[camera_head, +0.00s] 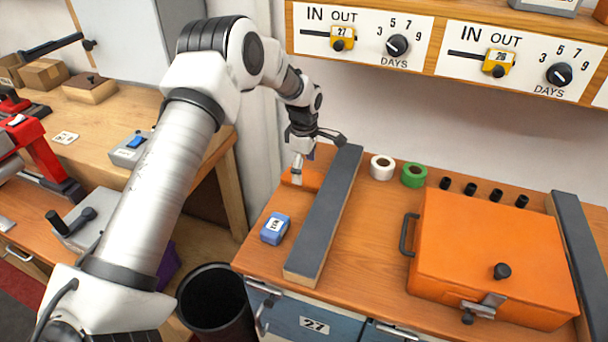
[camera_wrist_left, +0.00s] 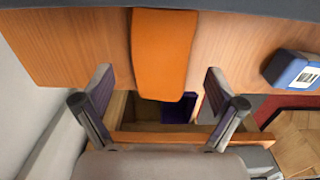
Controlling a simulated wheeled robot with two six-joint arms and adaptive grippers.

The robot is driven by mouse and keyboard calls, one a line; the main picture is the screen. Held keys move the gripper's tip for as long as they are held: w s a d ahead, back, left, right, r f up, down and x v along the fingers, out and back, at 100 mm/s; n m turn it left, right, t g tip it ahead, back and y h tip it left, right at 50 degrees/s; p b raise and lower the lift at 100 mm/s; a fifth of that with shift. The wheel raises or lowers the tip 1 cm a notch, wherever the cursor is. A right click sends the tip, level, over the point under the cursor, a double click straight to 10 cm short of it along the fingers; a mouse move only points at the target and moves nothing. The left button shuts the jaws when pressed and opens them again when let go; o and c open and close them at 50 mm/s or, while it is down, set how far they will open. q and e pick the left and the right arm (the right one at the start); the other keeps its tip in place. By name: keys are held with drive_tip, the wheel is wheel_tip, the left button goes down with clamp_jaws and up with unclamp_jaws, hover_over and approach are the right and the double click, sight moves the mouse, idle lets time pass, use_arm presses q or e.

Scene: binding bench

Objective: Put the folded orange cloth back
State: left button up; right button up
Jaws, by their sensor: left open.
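The folded orange cloth (camera_head: 306,179) lies on the wooden bench top near its left edge, left of a long dark-topped bar. In the left wrist view the cloth (camera_wrist_left: 164,48) is a flat orange strip whose near end reaches slightly past the bench edge. My left gripper (camera_head: 314,158) is over the cloth and partly hides it in the head view. Its fingers are spread wide and empty, and in the left wrist view they (camera_wrist_left: 158,84) stand to either side of the cloth's near end. I cannot tell the exact height gap. My right gripper is not in view.
The dark-topped bar (camera_head: 327,217) runs along the cloth's right side. A blue labelled box (camera_head: 275,229) stands nearer the front. White tape (camera_head: 383,167) and green tape (camera_head: 414,175) rolls and an orange case (camera_head: 490,250) are farther right. A black bin (camera_head: 215,305) stands below.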

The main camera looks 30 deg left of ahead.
sight(304, 176)
use_arm(q)
wheel_tip(304, 176, up, 5)
drive_tip(key=shift+r+b, duration=0.15)
drive_tip(key=shift+b, duration=0.15)
drive_tip(key=shift+s, duration=0.1)
idle(1.1)
